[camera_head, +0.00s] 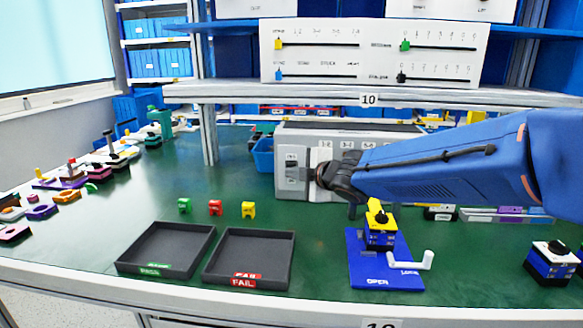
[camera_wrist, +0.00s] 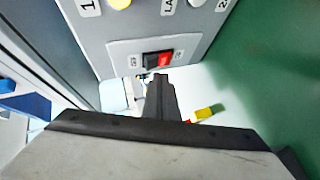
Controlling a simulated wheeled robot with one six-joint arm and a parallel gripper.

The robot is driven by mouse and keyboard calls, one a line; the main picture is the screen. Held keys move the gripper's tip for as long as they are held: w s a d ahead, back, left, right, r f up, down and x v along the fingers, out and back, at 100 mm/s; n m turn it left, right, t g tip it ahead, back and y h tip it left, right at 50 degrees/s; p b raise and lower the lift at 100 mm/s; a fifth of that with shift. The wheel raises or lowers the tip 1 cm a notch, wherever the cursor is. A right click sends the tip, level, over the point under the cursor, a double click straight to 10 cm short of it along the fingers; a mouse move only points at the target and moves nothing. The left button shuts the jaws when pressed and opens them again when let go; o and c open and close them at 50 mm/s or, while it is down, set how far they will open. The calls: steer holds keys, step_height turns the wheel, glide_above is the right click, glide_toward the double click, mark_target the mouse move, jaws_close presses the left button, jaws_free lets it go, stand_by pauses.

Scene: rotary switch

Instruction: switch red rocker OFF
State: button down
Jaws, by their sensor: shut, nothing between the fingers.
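The red rocker (camera_wrist: 165,57) sits on a light plate on the grey panel (camera_wrist: 115,25) in the wrist view. Its right half shows red and its left half black. Small labels flank it on the plate, too small to read surely. My gripper (camera_wrist: 160,79) is shut and empty, its fingertips just below the rocker in that picture. I cannot tell whether they touch it. In the head view my gripper (camera_head: 322,174) is in front of the grey control box (camera_head: 325,132). I cannot make out the rocker's red there.
A yellow button (camera_wrist: 120,3) and a white knob (camera_wrist: 198,3) are on the panel. In the head view, two black trays (camera_head: 208,262), a blue base with a white crank (camera_head: 380,275) and small coloured blocks (camera_head: 215,207) occupy the bench. A shelf (camera_head: 300,90) hangs above the box.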

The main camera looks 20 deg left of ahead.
steer(key=shift+w, duration=0.1)
steer(key=shift+w+a+r, duration=0.1)
steer(key=shift+w, duration=0.2)
steer(key=shift+w, duration=0.3)
stand_by(0.7)
steer(key=shift+s, duration=0.15)
steer(key=shift+s, duration=0.6)
steer(key=shift+s, duration=0.1)
steer(key=shift+s+d+f, duration=0.15)
steer(key=shift+s+d, duration=0.1)
steer(key=shift+s, duration=0.5)
steer(key=shift+s+d+f, duration=0.15)
steer(key=shift+s+d, duration=0.05)
steer(key=shift+s, duration=0.6)
steer(key=shift+s+d+f, duration=0.15)
steer(key=shift+s+d, duration=0.1)
steer(key=shift+s, duration=0.5)
